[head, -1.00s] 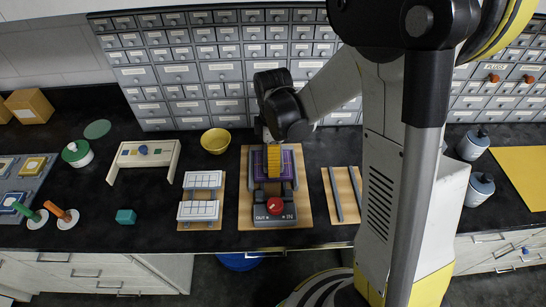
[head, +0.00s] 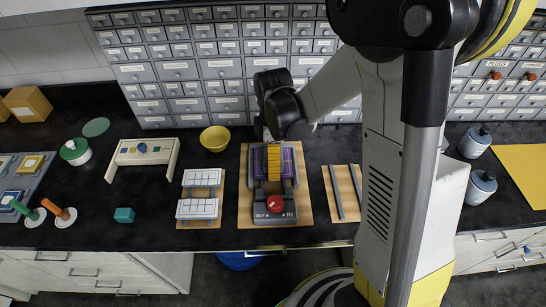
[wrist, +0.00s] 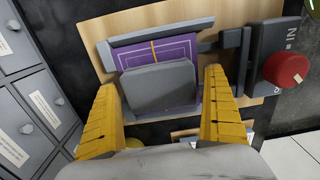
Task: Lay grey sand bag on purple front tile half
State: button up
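The purple tile (wrist: 190,48) with thin white lines lies in a grey frame on a wooden board. It also shows in the head view (head: 289,160). The grey sand bag (wrist: 160,88) appears to lie flat on the tile, covering much of its near part in the wrist view. My gripper (wrist: 160,82) has its yellow fingers on either side of the bag, with narrow gaps showing, so it looks open. In the head view a yellow finger (head: 274,163) stands over the tile, and the bag cannot be made out there.
A red knob (wrist: 286,70) sits on the grey slide unit beside the tile. White gridded racks (head: 198,208) stand left of the board, and a board with two grey rails (head: 343,193) lies right. A yellow bowl (head: 215,138) is behind. Drawer cabinets line the back.

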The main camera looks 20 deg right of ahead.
notch_tip(320, 180, up, 12)
dwell(0.6)
notch_tip(320, 180, up, 7)
jog(key=p, duration=0.5)
jog(key=shift+p, duration=0.3)
dwell(0.6)
jog(key=s+f+m+t+b, duration=0.2)
jog(key=s+m+t+b, duration=0.4)
jog(key=s+m, duration=0.6)
jog(key=shift+s+f+m+t+b, duration=0.25)
jog(key=shift+f+m+t+b, duration=0.25)
jog(key=shift+m, duration=0.4)
